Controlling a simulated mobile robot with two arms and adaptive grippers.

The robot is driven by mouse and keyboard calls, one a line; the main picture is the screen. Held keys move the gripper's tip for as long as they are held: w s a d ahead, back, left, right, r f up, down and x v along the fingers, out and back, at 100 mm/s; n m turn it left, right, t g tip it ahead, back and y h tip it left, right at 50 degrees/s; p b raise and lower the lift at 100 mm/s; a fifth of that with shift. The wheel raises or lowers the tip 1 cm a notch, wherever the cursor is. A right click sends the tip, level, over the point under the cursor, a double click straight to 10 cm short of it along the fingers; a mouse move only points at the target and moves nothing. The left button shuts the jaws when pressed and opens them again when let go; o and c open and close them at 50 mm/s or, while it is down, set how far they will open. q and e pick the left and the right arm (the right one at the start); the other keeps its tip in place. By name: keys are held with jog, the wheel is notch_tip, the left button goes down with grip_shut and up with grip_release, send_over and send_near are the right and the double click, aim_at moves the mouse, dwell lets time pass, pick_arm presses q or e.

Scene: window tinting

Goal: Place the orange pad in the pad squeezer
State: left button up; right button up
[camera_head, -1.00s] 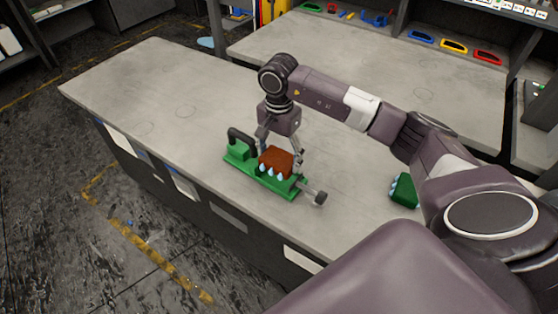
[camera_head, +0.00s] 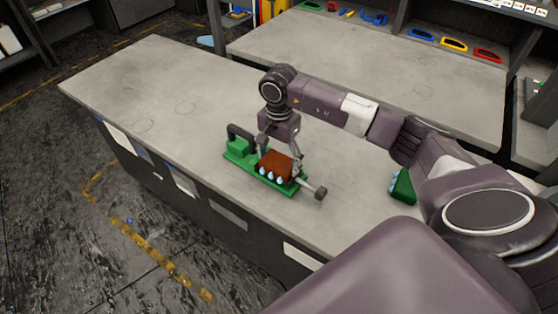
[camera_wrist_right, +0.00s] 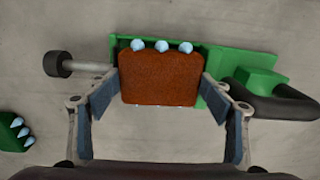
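The orange pad (camera_head: 276,166), brown-orange with pale blue drops along one side, is at the green pad squeezer (camera_head: 239,153), which has a dark handle and a grey rod with a dark knob. My right gripper (camera_head: 277,154) points down over it, its two fingers shut on the pad's opposite sides. In the wrist view the pad (camera_wrist_right: 161,78) sits between the fingertips (camera_wrist_right: 161,80) and covers the middle of the squeezer (camera_wrist_right: 250,65). I cannot tell whether the pad's underside rests fully in the squeezer. My left gripper is not in view.
A green pad (camera_head: 403,187) with pale drops lies on the grey table (camera_head: 160,75), right of the squeezer, beneath my arm; it also shows in the wrist view (camera_wrist_right: 12,132). The table's left part is clear. Coloured tools (camera_head: 453,45) lie on the bench behind.

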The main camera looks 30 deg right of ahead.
aim_at(279, 162)
jog(key=o, duration=0.4)
jog(key=shift+f, duration=0.45)
jog(key=shift+r, duration=0.15)
jog(key=shift+r+p, duration=0.5)
jog(key=shift+p, duration=0.1)
notch_tip(279, 162, up, 12)
jog(key=b, duration=0.3)
jog(key=shift+r, duration=0.15)
